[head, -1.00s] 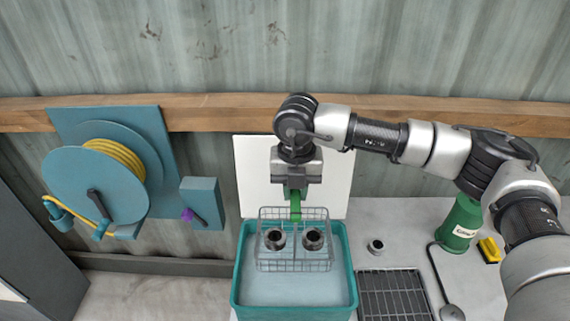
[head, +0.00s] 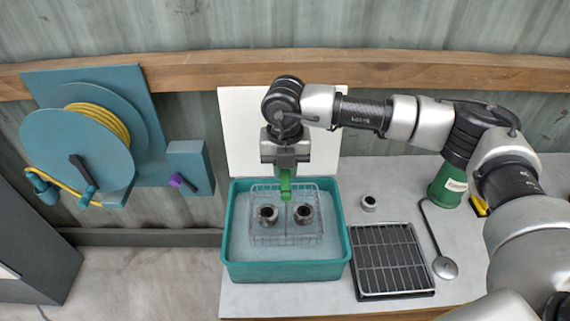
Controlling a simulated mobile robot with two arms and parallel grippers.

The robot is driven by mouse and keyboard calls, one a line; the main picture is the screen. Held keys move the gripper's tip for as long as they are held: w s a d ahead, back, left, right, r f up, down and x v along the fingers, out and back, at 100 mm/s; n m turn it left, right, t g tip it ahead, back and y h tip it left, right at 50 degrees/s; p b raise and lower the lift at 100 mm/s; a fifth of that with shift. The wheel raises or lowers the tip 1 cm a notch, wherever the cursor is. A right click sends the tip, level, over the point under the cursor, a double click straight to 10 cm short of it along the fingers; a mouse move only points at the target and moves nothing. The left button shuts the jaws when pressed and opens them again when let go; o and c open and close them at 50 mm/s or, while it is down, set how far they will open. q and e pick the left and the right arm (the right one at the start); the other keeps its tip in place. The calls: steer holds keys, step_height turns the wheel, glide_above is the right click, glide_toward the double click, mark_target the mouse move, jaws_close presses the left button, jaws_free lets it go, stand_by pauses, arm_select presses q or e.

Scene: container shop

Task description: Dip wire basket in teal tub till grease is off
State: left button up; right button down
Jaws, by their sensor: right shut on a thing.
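The teal tub (head: 230,262) stands on the bench in the head view, with pale liquid in it. The wire basket (head: 262,240) is inside the tub's outline, low at the liquid; how deep it sits is hard to tell. Two dark metal ring-shaped parts (head: 267,215) (head: 303,213) sit in the basket, and I cannot tell whether grease is on them. My right gripper (head: 286,190) is above the basket's back side, shut on its green handle. My left gripper is not in view.
A black drain rack (head: 392,262) lies right of the tub. A loose metal ring (head: 369,203), a ladle (head: 443,266) and a green bottle (head: 446,187) stand or lie beyond it. A white board (head: 235,130) is behind the tub. A hose reel (head: 80,150) hangs at left.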

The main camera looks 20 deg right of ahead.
step_height(320, 180, down, 9)
steer(key=b, duration=0.7)
steer(key=shift+w, duration=0.1)
steer(key=shift+f+b, duration=0.15)
steer(key=shift+b, duration=0.15)
steer(key=shift+r, duration=0.2)
steer(key=shift+r, duration=0.45)
steer(key=shift+f, duration=0.1)
